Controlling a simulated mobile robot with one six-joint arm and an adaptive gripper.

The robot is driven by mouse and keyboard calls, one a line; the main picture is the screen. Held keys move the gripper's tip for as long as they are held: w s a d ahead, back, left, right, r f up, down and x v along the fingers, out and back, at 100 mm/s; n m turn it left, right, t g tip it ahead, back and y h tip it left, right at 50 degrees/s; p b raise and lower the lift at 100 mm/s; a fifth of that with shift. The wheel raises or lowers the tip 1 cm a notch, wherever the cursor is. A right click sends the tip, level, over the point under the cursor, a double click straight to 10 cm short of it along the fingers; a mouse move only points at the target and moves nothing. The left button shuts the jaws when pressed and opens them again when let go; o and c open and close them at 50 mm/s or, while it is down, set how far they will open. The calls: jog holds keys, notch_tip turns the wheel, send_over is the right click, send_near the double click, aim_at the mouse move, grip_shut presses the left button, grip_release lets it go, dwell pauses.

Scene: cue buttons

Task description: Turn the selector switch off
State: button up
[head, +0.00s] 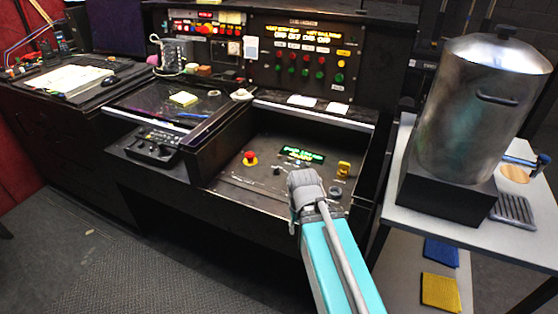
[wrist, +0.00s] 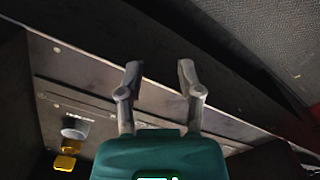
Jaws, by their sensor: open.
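The console's control panel (head: 236,181) carries several controls. A small dark knob (head: 276,171) stands left of the grey end of my arm. A yellow control (head: 343,168) and a dark round knob (head: 335,191) are to its right. I cannot tell which is the selector switch, nor its setting. In the wrist view the round knob (wrist: 75,127) and the yellow control (wrist: 65,160) show at lower left, away from the fingers. My gripper (wrist: 158,72) is open and empty over the panel's edge. Its fingers cannot be made out in the head view.
A red button (head: 250,158) and a lit green display (head: 301,154) are on the same panel. A large metal pot (head: 474,125) stands on a black block on a side table at right. The floor at front left is clear.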

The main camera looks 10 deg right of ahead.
jog(key=shift+w+a, duration=0.25)
jog(key=shift+w, duration=0.2)
jog(key=shift+w, duration=0.1)
notch_tip(320, 180, up, 13)
jog(key=m+p, duration=0.7)
jog(key=p, duration=0.6)
send_over(277, 168)
jog(key=shift+a+r, duration=0.1)
jog(key=shift+r, duration=0.05)
notch_tip(277, 168, down, 14)
jog(key=b, duration=1.3)
jog(key=shift+r, duration=0.1)
